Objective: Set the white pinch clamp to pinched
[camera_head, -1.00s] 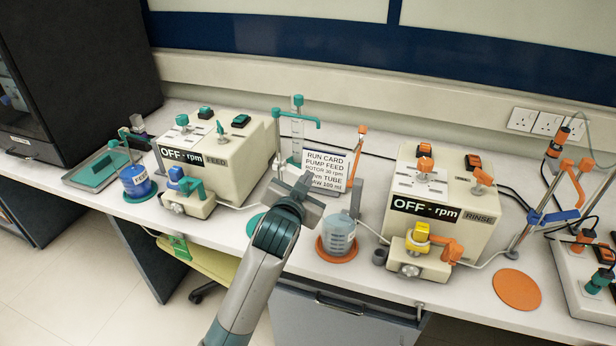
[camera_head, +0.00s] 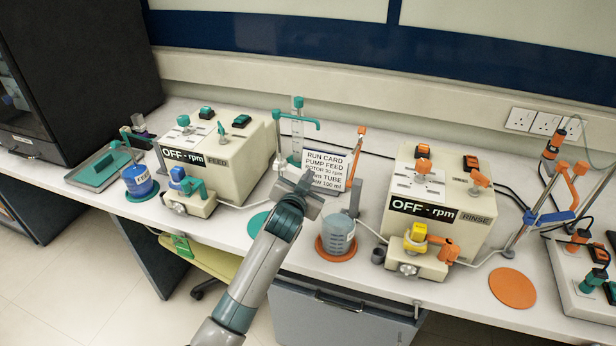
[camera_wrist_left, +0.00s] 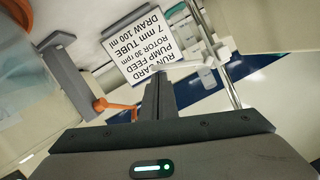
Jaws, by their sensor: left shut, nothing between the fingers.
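I cannot clearly make out the white pinch clamp in the head view. In the left wrist view a small white part (camera_wrist_left: 208,72) sits beside the run card and a thin metal post; I cannot tell whether it is the clamp or how it is set. My left gripper (camera_head: 307,182) is in front of the run card (camera_head: 326,168) and hides part of its left side. In the left wrist view its fingers (camera_wrist_left: 158,92) are shut together and empty, pointing toward the card (camera_wrist_left: 160,52). My right gripper is not in view.
The feed pump (camera_head: 222,150) stands left and the rinse pump (camera_head: 440,200) right, both reading OFF. A clear beaker (camera_head: 339,238) stands on an orange disc near my gripper.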

